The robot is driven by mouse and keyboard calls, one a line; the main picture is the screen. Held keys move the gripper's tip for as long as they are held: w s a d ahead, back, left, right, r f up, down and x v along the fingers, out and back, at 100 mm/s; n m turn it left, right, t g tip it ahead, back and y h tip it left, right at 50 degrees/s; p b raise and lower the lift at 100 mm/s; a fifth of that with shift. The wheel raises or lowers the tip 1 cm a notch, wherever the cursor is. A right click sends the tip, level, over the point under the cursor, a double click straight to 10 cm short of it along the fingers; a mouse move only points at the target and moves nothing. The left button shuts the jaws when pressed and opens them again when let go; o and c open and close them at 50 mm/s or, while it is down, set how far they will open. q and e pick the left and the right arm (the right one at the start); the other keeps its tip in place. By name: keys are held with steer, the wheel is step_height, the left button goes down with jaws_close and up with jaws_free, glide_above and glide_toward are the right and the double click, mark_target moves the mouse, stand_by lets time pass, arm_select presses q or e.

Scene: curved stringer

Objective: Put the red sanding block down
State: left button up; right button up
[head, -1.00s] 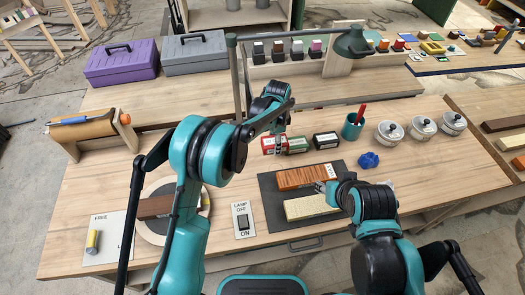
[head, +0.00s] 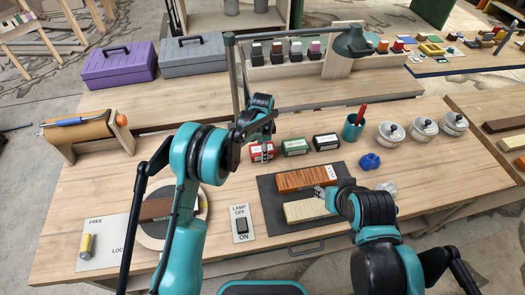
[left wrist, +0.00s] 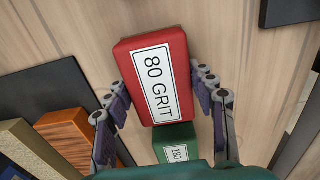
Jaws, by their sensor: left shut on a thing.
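The red sanding block (head: 258,154) has a white label reading "80 GRIT" and sits in my left gripper (head: 264,150) near the middle of the bench. In the left wrist view the red block (left wrist: 152,72) fills the space between the two fingers (left wrist: 165,108), which are shut on its sides. I cannot tell whether its underside touches the bench. A green block (head: 296,146) stands just to its right, and a black block (head: 326,141) is farther right. My right gripper (head: 327,196) is at the dark mat beside a cream block; its fingers are too small to read.
The dark mat (head: 268,210) holds an orange-brown wood piece (head: 300,179) and the cream block (head: 305,210). A green cup (head: 352,130), a blue lump (head: 370,161) and lidded jars (head: 391,134) stand to the right. A lamp switch (head: 241,222) lies in front. Bare bench lies left of the red block.

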arm_select(q)
steer(key=shift+s+f+b, duration=0.1)
steer(key=shift+f+b, duration=0.25)
steer(key=shift+f, duration=0.1)
steer(key=o, duration=1.1)
steer(key=shift+s, duration=0.1)
steer(key=shift+c, duration=0.2)
steer(key=shift+o, duration=0.7)
steer(key=shift+w+f, duration=0.2)
steer(key=shift+w, duration=0.05)
steer(key=shift+s+r, duration=0.1)
steer(key=shift+r, duration=0.05)
steer(key=shift+r, duration=0.25)
step_height(320, 180, up, 13)
steer(key=p, duration=0.4)
steer(key=shift+f, duration=0.15)
